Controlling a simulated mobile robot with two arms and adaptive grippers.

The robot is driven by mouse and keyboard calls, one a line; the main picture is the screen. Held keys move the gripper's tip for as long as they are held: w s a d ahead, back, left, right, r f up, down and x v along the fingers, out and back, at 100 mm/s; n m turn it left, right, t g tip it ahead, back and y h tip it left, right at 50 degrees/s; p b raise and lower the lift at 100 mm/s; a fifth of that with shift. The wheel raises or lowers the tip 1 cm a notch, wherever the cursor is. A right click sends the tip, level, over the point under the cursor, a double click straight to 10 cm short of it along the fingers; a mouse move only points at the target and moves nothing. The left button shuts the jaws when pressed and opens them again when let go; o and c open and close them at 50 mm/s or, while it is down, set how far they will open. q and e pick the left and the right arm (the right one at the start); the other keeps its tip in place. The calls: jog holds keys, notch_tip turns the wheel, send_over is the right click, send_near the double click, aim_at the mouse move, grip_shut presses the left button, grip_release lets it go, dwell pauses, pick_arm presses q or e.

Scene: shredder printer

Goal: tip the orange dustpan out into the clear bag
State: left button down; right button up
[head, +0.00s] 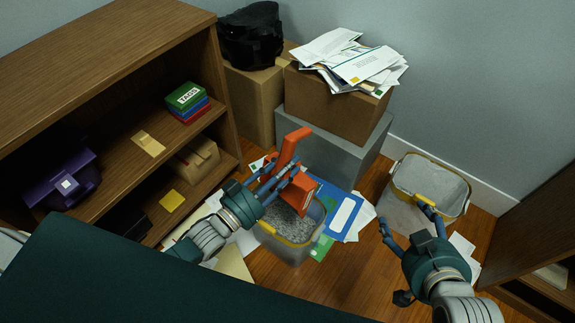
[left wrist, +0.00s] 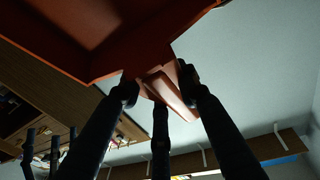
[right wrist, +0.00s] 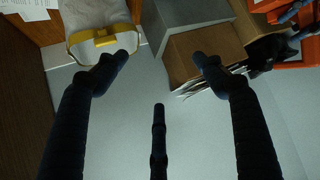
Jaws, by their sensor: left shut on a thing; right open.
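The orange dustpan (head: 304,190) is in my left gripper (head: 274,178), which is shut on its handle. The dustpan is tilted, its pan low over a yellow-rimmed container (head: 288,252) filled with grey shreds. In the left wrist view the dustpan (left wrist: 120,35) fills the top; I cannot see whether it holds anything. A pale, see-through bag with a yellow rim (head: 397,199) stands at the right; it also shows in the right wrist view (right wrist: 97,18). My right gripper (head: 404,217) is open and empty, close in front of this bag, one finger overlapping its yellow clip in view.
A grey box (head: 350,165) and a cardboard box (head: 330,105) topped with papers (head: 355,62) stand behind. A wooden shelf (head: 100,70) is at left, another (head: 535,240) at right. Folders and papers (head: 345,215) lie on the floor. Some floor (head: 350,280) in front is clear.

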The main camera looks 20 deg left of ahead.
pick_arm(q)
jog(key=shift+s+a+b, duration=0.15)
jog(key=shift+s+b, duration=0.15)
jog(key=shift+b, duration=0.05)
jog(key=shift+s+a+t+b, duration=0.15)
jog(key=shift+s+t+b, duration=0.1)
jog(key=shift+t+b, duration=0.1)
jog(key=shift+s+a+h+b, duration=0.1)
jog(key=shift+s+h+b, duration=0.2)
jog(key=shift+b, duration=0.05)
jog(key=shift+s+a+t+b, duration=0.15)
jog(key=shift+s+t+b, duration=0.15)
jog(key=shift+t+b, duration=0.05)
pick_arm(e)
jog(key=w+a+r+t+y, duration=0.1)
jog(key=w+r+t, duration=0.2)
jog(key=r, duration=0.4)
jog(key=w+a+r+t+y, duration=0.1)
jog(key=w+a+r+t, duration=0.1)
jog(key=r, duration=0.5)
jog(key=shift+w+a+t, duration=0.25)
jog(key=shift+w+t, duration=0.35)
jog(key=shift+t, duration=0.6)
jog(key=shift+r, duration=0.1)
